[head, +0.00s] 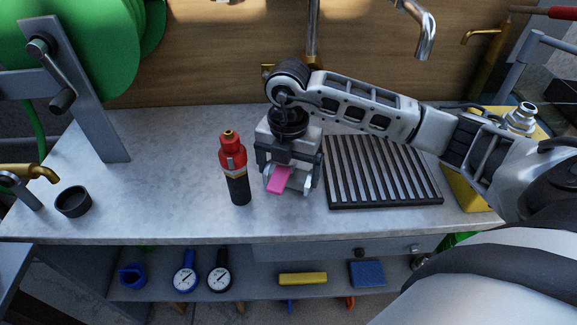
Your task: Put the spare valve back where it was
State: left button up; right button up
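My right gripper (287,184) hangs over the middle of the grey workbench (180,140), pointing down. Its two fingers are apart. A flat pink piece (281,180) shows between them, nearer the left finger, with a gap to the right finger. Its upper end is hidden by the gripper. I cannot tell whether it touches a finger. No thing shows clearly as the spare valve. A silver fitting (521,118) stands at the far right on a yellow surface, partly behind my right arm. My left gripper is not in view.
A red and black bottle-like tool (233,168) stands close left of my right gripper. A slatted dark rack (382,172) lies to its right. A black cup (73,201) is at left. A shelf (250,285) below holds gauges and blocks.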

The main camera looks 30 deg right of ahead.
jog(key=shift+f, duration=0.2)
jog(key=o, duration=1.1)
jog(key=shift+o, duration=0.2)
jog(key=shift+r, duration=0.35)
notch_tip(320, 180, up, 12)
jog(key=shift+f, duration=0.15)
